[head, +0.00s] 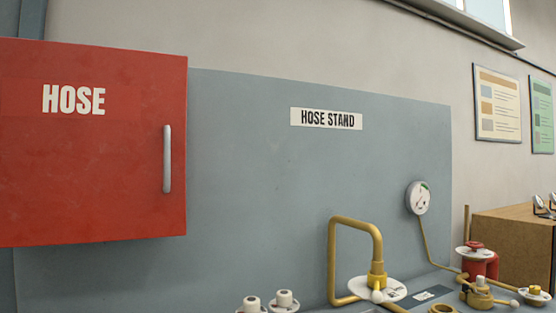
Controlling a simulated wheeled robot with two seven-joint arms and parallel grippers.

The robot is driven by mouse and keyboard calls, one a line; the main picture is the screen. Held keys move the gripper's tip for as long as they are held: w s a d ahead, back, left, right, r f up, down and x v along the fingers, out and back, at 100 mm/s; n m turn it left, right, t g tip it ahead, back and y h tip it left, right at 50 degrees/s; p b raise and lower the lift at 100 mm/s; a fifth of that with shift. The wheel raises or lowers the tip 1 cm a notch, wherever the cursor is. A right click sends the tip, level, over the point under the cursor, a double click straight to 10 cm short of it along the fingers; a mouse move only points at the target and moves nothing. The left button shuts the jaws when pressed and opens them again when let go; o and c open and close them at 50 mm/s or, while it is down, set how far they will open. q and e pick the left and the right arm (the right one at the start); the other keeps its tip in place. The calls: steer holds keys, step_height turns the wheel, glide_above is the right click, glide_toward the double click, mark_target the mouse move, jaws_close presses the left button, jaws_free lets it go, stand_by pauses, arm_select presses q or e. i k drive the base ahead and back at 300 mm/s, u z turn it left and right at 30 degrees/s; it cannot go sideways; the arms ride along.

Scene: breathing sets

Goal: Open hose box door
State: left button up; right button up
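The red hose box (90,180) with a white "HOSE" label hangs at the left of the head view, in front of a grey panel. Its front door looks shut. A grey vertical bar handle (167,159) is near the door's right edge. Neither of my grippers shows in the head view. The inside of the box is hidden.
A grey panel labelled "HOSE STAND" (326,118) stands behind. Below it are a bent yellow pipe (357,222), a round gauge (418,198), a red valve (478,262) and white knobs (284,299). A brown box (515,240) stands at right. The space before the door looks clear.

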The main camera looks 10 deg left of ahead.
mark_target(93, 138)
steer(key=z, duration=0.45)
steer(key=k, duration=0.5)
steer(key=u, duration=1.45)
